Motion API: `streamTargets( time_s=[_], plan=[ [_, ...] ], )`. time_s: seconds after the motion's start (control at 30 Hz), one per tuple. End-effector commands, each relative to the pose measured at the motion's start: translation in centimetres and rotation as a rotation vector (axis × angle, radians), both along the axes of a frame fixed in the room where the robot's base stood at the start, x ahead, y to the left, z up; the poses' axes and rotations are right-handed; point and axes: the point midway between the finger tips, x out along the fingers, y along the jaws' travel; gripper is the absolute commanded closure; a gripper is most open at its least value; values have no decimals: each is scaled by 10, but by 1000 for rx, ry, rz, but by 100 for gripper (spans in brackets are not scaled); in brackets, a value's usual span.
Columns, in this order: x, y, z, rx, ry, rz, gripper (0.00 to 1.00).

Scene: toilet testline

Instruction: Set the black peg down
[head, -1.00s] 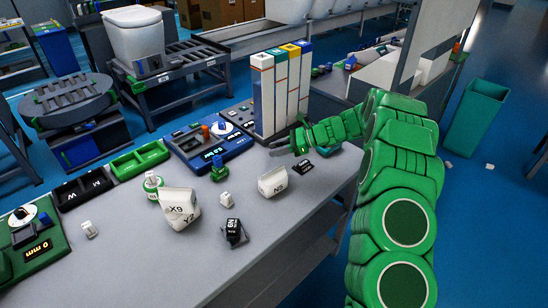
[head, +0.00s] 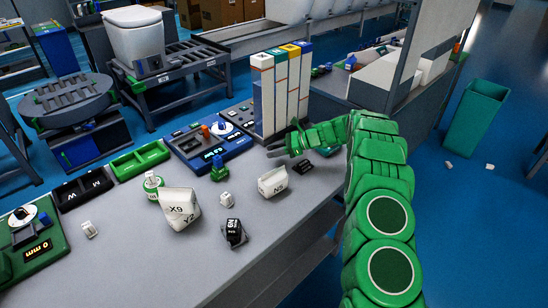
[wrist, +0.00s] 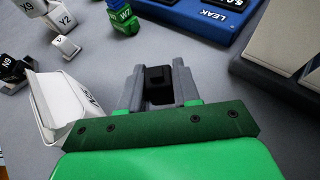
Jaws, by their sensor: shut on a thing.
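My gripper (head: 279,149) is low over the right part of the grey table, with its fingers pointing left in the head view. In the wrist view its two grey fingers (wrist: 159,88) are closed around the black peg (wrist: 158,84). The peg's dark square end shows between the fingers; its lower part is hidden, so I cannot tell whether it touches the table. In the head view the peg is hard to tell apart from the fingers.
A white N5 block (head: 272,182) stands beside my gripper. A black marked piece (head: 304,167) lies below my wrist. Blue panel (head: 210,145) and tall white columns (head: 262,95) stand behind. The front table (head: 165,265) has clear room.

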Motion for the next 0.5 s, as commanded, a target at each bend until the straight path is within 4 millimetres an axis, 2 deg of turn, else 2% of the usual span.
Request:
streamTargets(
  time_s=[0.23,0.4,0.5],
  plan=[
    [6,2,-10,1,1,1,98],
    [6,1,-33,1,2,0,98],
    [6,1,-37,1,-1,0,98]
  ],
)
